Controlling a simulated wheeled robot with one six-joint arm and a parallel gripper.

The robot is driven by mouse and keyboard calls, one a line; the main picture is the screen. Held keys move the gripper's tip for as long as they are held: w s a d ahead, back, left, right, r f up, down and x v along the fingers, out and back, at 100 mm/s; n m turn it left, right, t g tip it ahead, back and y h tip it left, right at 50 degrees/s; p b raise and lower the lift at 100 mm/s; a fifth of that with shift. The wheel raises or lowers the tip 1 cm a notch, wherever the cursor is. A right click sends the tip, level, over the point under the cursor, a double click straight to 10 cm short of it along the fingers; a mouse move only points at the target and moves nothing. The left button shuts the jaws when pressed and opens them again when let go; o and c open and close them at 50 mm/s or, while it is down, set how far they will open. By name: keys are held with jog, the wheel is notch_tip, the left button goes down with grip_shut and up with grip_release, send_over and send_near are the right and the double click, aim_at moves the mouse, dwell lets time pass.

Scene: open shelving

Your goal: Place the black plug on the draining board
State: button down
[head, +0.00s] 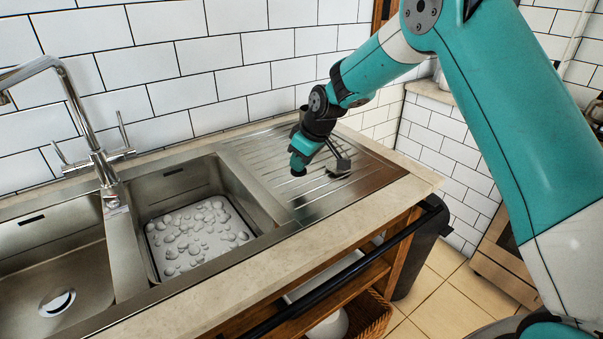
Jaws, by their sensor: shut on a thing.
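The draining board (258,157) is the ribbed steel surface to the right of the sinks. My gripper (299,162) points down over its middle. It is shut on a small dark thing, which looks like the black plug (298,172), at its tip. The plug is low over the board; I cannot tell whether it touches the steel. The fingers are small in the picture and partly hide the plug.
A steel sink (262,217) with a bubbly white bottom lies left of the board, and another sink (30,285) is further left. A tall tap (85,120) stands behind them. A tiled wall (200,80) closes the back. The board's front right is clear.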

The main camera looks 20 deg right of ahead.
aim_at(301, 174)
jog(key=shift+f, duration=2.2)
jog(key=shift+f, duration=0.1)
jog(key=c, duration=1)
grip_release()
jog(key=v, duration=1.2)
jog(key=s+a+r+g+y, duration=0.1)
jog(key=s+a+r, duration=0.2)
jog(key=s, duration=0.5)
jog(key=s+a+r, duration=0.3)
jog(key=s+r, duration=0.1)
jog(key=s, duration=1)
jog(key=s+a+g, duration=0.1)
jog(key=s, duration=0.6)
jog(key=s+m+g, duration=0.1)
jog(key=s, duration=0.5)
jog(key=shift+s+a+b, duration=0.35)
jog(key=shift+a, duration=0.05)
